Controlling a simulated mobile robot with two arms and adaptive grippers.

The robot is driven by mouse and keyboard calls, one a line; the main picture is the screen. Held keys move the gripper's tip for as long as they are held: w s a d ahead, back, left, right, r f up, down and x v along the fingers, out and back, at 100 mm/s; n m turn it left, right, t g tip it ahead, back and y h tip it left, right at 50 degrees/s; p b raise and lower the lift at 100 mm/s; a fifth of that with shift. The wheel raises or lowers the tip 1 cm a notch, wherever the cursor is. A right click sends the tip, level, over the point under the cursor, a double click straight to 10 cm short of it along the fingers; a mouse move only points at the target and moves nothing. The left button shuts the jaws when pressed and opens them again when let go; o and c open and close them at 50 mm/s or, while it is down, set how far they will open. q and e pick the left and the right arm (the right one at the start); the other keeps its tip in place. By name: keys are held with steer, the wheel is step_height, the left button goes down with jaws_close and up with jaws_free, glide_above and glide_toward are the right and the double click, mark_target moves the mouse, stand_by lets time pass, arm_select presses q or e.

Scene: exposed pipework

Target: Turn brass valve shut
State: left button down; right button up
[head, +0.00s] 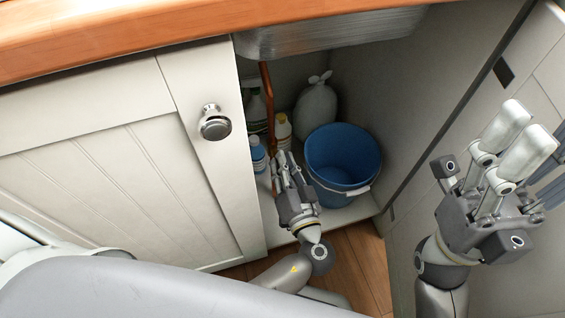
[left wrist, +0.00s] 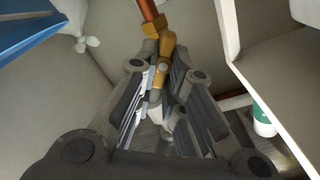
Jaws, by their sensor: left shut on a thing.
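The brass valve (left wrist: 165,45) shows in the left wrist view at the lower end of a copper pipe (left wrist: 149,9). Its lower part runs down between the fingers of my left gripper (left wrist: 163,82), which are shut on it. In the head view my left gripper (head: 285,165) is inside the open cabinet, left of the blue bucket, and hides the valve. My right gripper (head: 518,135) is raised at the right, in front of the cabinet side and away from the valve. Its two pale fingers are close side by side, and their gap is unclear.
A blue bucket (head: 343,155), a tied white bag (head: 315,108) and several bottles (head: 257,108) stand in the cabinet under a metal sink (head: 325,32). A white door with a round knob (head: 214,123) bounds the opening at the left. The wooden countertop (head: 120,35) is above.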

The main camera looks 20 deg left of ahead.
stand_by(0.4)
arm_select(q)
steer(key=c, duration=1.5)
jaws_free()
steer(key=v, duration=1.2)
